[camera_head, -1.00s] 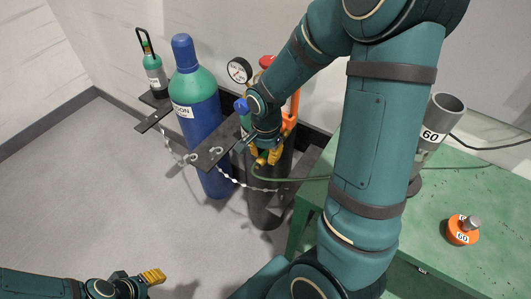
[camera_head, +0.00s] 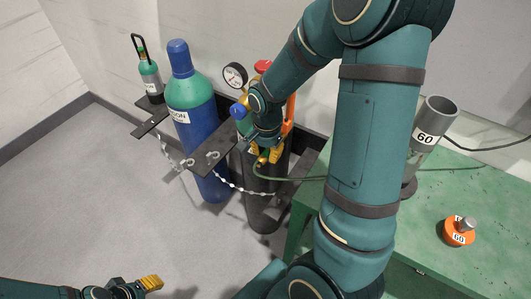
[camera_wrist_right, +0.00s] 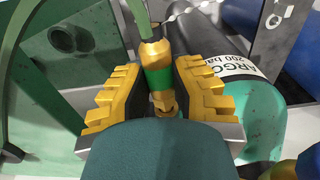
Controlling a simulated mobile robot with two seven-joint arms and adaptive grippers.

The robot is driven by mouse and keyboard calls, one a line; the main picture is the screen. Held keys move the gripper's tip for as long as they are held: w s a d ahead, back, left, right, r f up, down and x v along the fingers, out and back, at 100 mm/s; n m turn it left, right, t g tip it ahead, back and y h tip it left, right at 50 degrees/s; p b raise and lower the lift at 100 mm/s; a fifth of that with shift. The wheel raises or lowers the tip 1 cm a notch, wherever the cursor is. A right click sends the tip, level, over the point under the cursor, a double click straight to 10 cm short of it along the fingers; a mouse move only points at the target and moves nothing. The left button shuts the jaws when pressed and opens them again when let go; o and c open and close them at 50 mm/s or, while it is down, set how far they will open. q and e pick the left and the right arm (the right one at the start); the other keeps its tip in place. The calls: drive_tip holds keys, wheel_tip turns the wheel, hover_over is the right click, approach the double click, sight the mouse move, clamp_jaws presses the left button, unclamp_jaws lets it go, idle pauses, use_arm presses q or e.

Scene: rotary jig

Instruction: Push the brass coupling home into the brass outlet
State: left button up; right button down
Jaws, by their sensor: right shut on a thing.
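The brass coupling (camera_wrist_right: 157,68), with a green band and a green hose on its far end, lies between the yellow pads of my right gripper (camera_wrist_right: 159,92), which is shut on it. A short brass piece (camera_wrist_right: 164,101), perhaps the outlet, shows just below the band; whether a gap is left there I cannot tell. In the head view my right gripper (camera_head: 264,155) is at the front of the dark cylinder (camera_head: 264,205), and the coupling is a small brass spot there. My left gripper (camera_head: 151,283) is low at the left, away from everything; its jaw opening is unclear.
A blue argon cylinder (camera_head: 192,100) stands left of the dark one, with a chain (camera_head: 228,184) across the front. A pressure gauge (camera_head: 235,75) is behind my right wrist.

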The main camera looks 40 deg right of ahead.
sight(269, 149)
drive_tip(key=shift+w+d, duration=0.15)
drive_tip(key=shift+d, duration=0.35)
drive_tip(key=c, duration=0.9)
unclamp_jaws()
drive_tip(key=shift+o, duration=0.2)
drive_tip(key=shift+r, duration=0.1)
wheel_tip(269, 149, up, 12)
